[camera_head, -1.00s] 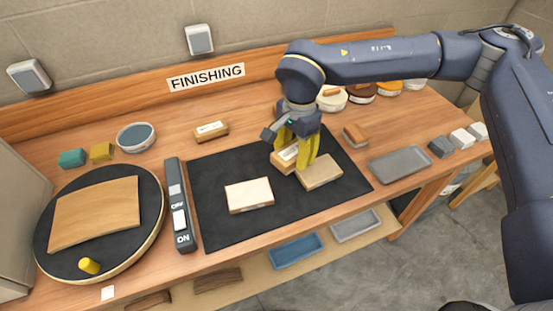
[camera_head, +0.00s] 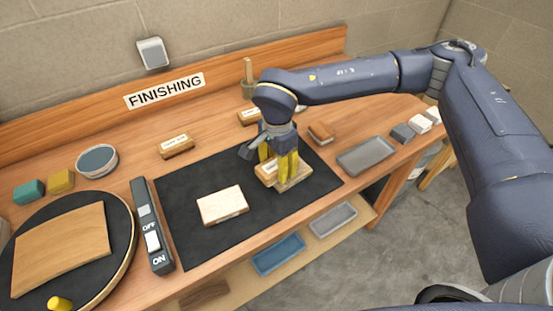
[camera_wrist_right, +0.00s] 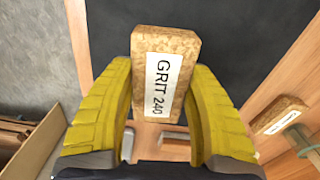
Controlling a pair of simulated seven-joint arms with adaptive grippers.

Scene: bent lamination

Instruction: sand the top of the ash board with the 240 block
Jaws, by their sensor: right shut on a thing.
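My right gripper (camera_head: 277,163) is shut on a cork-coloured block (camera_head: 267,173). In the right wrist view the block (camera_wrist_right: 165,70) shows the label "GRIT 240" between the yellow fingers. The block overlaps the left part of a tan board (camera_head: 297,179) on the black mat (camera_head: 200,252); whether it touches the board's top I cannot tell. A paler board (camera_head: 222,205) lies on the mat to the left, clear of the gripper. I see no readable name on either board, so I cannot tell which is ash. My left gripper is not in view.
A brown block (camera_head: 321,132) and grey tray (camera_head: 366,157) are right of the mat. A switch bar (camera_head: 152,228) and turntable (camera_head: 120,250) with a curved panel (camera_head: 62,250) are left.

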